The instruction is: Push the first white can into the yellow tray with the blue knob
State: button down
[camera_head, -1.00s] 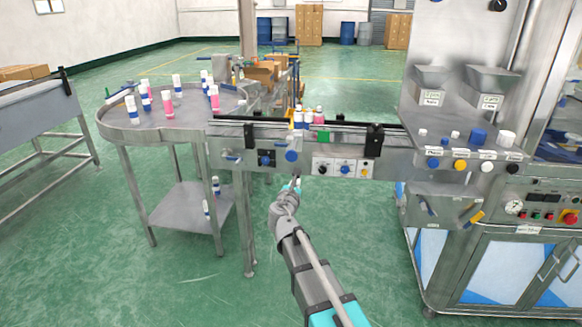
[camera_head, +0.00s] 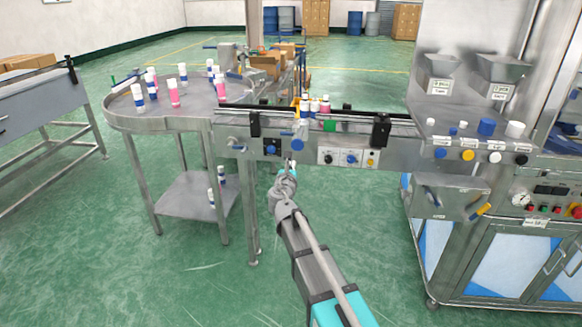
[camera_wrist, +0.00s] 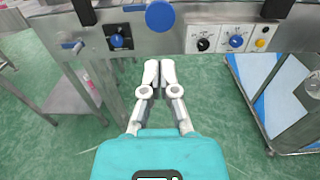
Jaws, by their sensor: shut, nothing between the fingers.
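The large blue knob (camera_head: 297,145) is on the front of the steel conveyor (camera_head: 222,135); it is also at the top of the wrist view (camera_wrist: 160,16). My gripper (camera_head: 289,163) is just below and in front of the knob, apart from it. In the wrist view its fingers (camera_wrist: 160,66) are together and empty. A white can with a blue band (camera_head: 304,106) stands on the conveyor above the knob, beside two pinkish cans (camera_head: 315,107). I cannot make out a yellow tray clearly; a yellow patch shows behind the cans.
A round steel table (camera_head: 125,121) at left holds several white, blue and pink cans. A smaller blue dial (camera_wrist: 119,41) is left of the knob, and a panel of dials (camera_head: 349,158) is right of it. The crimping machine (camera_head: 455,245) stands at right. Green floor is open in front.

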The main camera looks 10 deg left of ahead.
send_near(301, 133)
jog(key=shift+s+a+f, duration=0.15)
jog(key=shift+s+f, duration=0.35)
jog(key=shift+s, duration=0.05)
jog(key=w, duration=1.2)
jog(key=shift+w+d, duration=0.2)
jog(key=shift+w, duration=0.05)
jog(key=shift+w+r, duration=0.1)
jog(key=shift+s, duration=0.65)
jog(key=s, duration=1.3)
jog(key=shift+s+a, duration=0.2)
jog(key=shift+a, duration=0.05)
